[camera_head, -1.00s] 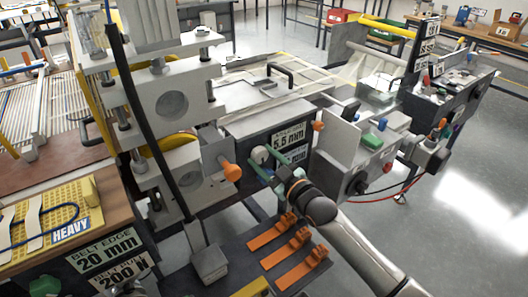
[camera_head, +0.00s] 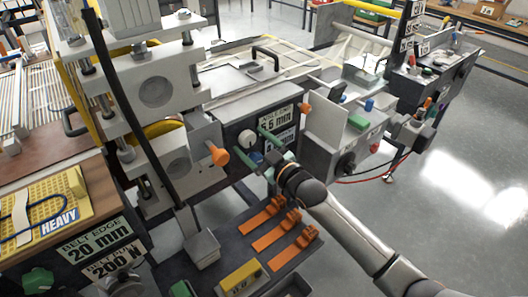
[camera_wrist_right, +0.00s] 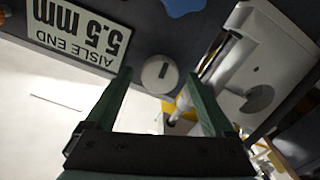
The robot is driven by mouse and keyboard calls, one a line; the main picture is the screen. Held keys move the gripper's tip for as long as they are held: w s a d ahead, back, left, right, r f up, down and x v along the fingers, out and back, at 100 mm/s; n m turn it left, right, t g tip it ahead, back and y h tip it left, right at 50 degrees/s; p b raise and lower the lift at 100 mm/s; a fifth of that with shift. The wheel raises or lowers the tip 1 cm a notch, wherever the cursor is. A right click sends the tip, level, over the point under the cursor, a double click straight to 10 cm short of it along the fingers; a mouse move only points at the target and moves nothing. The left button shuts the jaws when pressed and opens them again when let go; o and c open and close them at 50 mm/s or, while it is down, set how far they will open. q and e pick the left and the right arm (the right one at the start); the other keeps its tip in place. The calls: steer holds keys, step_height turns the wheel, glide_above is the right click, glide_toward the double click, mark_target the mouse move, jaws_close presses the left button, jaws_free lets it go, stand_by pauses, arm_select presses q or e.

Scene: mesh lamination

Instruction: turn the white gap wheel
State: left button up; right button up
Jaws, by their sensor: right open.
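The white gap wheel (camera_head: 246,138) is a small round knob on the dark front panel of the machine. In the right wrist view the wheel (camera_wrist_right: 154,78) shows its face with a short dark mark. My right gripper (camera_head: 249,140) has its two green fingers pointing at the panel, one on either side of the wheel. In the wrist view the gripper (camera_wrist_right: 160,77) is open, with the wheel framed between the fingertips and a gap on both sides. I cannot tell how far the tips are from the panel. My left gripper is not in view.
An orange knob (camera_head: 218,155) sticks out left of the wheel, and another orange knob (camera_head: 305,109) is to the right. A 5.5 mm sign (camera_wrist_right: 80,37) is beside the wheel. Orange clamps (camera_head: 268,228) lie on the dark shelf below. Open floor (camera_head: 450,215) is at right.

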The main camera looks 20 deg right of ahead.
steer(key=v, duration=1.2)
steer(key=shift+f, duration=0.1)
steer(key=s+f+m+g+h+p, duration=0.1)
steer(key=s+f+m+g+h, duration=0.3)
steer(key=s+f, duration=1.7)
step_height(320, 180, down, 3)
steer(key=m+g, duration=0.2)
steer(key=g, duration=0.1)
steer(key=shift+s+a+f+h, duration=0.2)
steer(key=shift+s+a+h, duration=0.1)
steer(key=shift+s+a, duration=0.1)
